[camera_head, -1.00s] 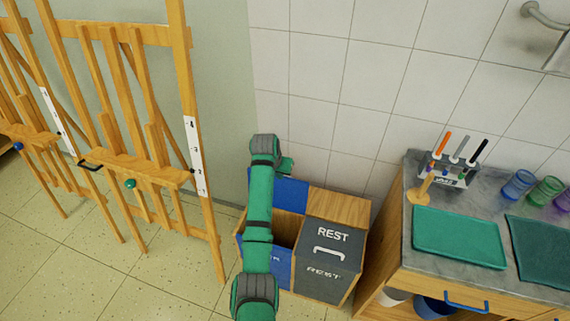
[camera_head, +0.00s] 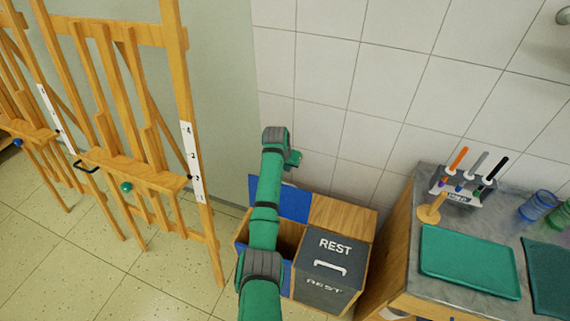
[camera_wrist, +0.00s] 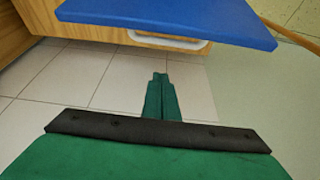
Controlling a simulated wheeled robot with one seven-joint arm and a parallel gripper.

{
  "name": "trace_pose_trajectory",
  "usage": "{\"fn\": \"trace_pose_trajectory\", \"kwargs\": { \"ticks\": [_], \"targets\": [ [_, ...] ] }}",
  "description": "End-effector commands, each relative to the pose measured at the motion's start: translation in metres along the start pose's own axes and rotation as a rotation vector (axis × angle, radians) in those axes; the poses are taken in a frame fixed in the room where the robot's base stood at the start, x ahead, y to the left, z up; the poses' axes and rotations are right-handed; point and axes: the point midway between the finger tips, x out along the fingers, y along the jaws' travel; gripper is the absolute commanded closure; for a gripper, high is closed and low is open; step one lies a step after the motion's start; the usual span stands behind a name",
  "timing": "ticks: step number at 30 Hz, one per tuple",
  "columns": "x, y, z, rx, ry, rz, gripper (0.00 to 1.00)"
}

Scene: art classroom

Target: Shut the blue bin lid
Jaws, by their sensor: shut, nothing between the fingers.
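The blue lid (camera_head: 295,205) of the left-hand bin stands raised at the back of its opening in the head view, partly behind my arm. In the wrist view the blue lid (camera_wrist: 180,18) spans the top of the picture, with a white handle (camera_wrist: 168,40) at its edge. My gripper (camera_wrist: 160,76) is shut and empty, its fingertips just short of the handle in the picture; I cannot tell whether they touch anything. The dark bin opening (camera_head: 290,238) shows beside my arm.
The grey REST bin (camera_head: 328,262) stands shut to the right in the same wooden cabinet (camera_head: 342,215). A tiled wall (camera_head: 335,120) is close behind. Easels (camera_head: 150,180) stand to the left, and a counter (camera_head: 420,205) with a green tray (camera_head: 470,262) to the right.

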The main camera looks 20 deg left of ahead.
Motion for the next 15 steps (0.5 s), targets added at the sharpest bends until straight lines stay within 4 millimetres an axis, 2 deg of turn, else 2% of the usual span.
{"fn": "trace_pose_trajectory", "kwargs": {
  "ticks": [3, 11, 15],
  "targets": [
    [0.014, -0.001, 0.001, -0.001, -0.003, -0.001, 1.00],
    [0.036, -0.003, 0.001, -0.004, -0.002, -0.002, 1.00],
    [0.033, -0.003, 0.011, -0.004, 0.000, -0.002, 1.00]
  ]
}}
